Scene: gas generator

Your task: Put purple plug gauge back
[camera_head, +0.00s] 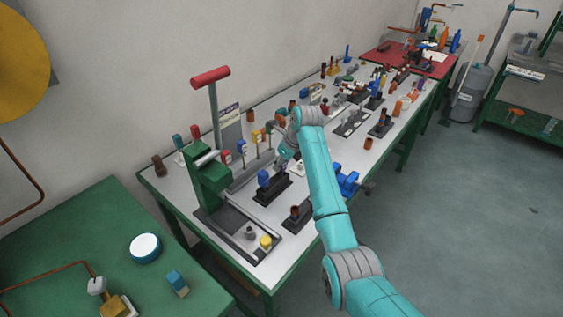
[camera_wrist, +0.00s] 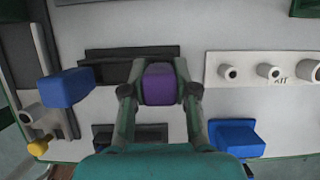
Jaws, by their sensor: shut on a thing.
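The purple plug gauge (camera_wrist: 158,88) is in the wrist view, between the two fingers of my gripper (camera_wrist: 159,70). The fingers press on its left and right sides. A dark elongated holder (camera_wrist: 110,52) lies behind it in that view; I cannot tell whether the gauge touches it. A blue gauge (camera_head: 264,177) stands on a black holder (camera_head: 271,191) nearby; a blue block (camera_wrist: 67,88) shows at left in the wrist view.
A white block with several tubes (camera_wrist: 270,72) is to the right in the wrist view, with a blue piece (camera_wrist: 237,136) below it. A green press with a red handle (camera_head: 210,77) stands at the bench's near end. Several fixtures crowd the bench behind my wrist.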

